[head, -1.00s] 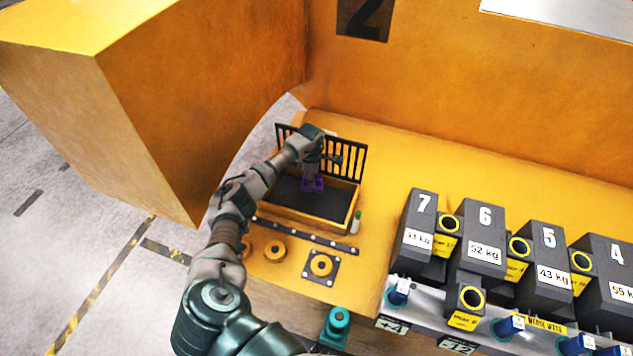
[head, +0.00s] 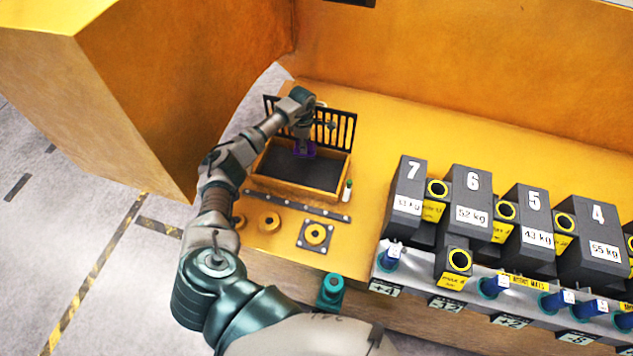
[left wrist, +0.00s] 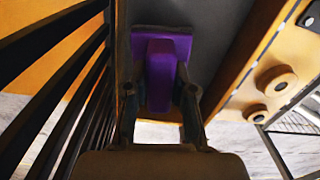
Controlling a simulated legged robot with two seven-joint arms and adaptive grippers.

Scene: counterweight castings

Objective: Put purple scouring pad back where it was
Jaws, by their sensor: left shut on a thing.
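The purple scouring pad (head: 304,150) is in my left gripper (head: 303,141), over the dark floor of a shallow yellow tray (head: 322,192). In the left wrist view the pad (left wrist: 162,68) sits between the two fingers of the gripper (left wrist: 160,100), which are shut on it. The dark tray floor lies beyond the pad; I cannot tell whether the pad touches it. My right gripper is not in view.
A black slatted rack (head: 336,130) stands along the tray's back edge. A small white bottle with a green cap (head: 347,190) is at the tray's right. Yellow round knobs (head: 316,233) sit in front. Numbered dark castings (head: 473,205) stand in a row to the right.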

